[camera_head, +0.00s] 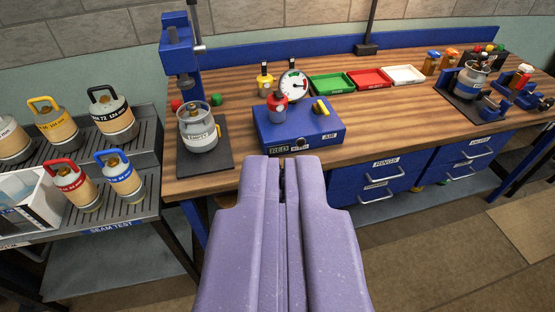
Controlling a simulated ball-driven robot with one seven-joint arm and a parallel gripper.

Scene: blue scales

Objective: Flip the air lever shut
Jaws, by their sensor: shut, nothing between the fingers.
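The air lever (321,106) is a small yellow handle on top of a blue box (325,127), near the box's right side. It looks tilted, but I cannot tell its exact setting. The box's front carries an "AIR" label below the lever and a small dark display on the left. My gripper (283,162) has thick purple fingers, shut and empty. Its tips show just below the box's front edge in the picture, apart from the lever.
A red-topped part (277,104) stands on the box, with a round gauge (293,85) behind. A blue press (180,50) and grey cylinder (198,128) stand left. Green (332,84), red (369,78) and white (404,75) trays lie right. Bare wooden bench (375,135) lies right of the box.

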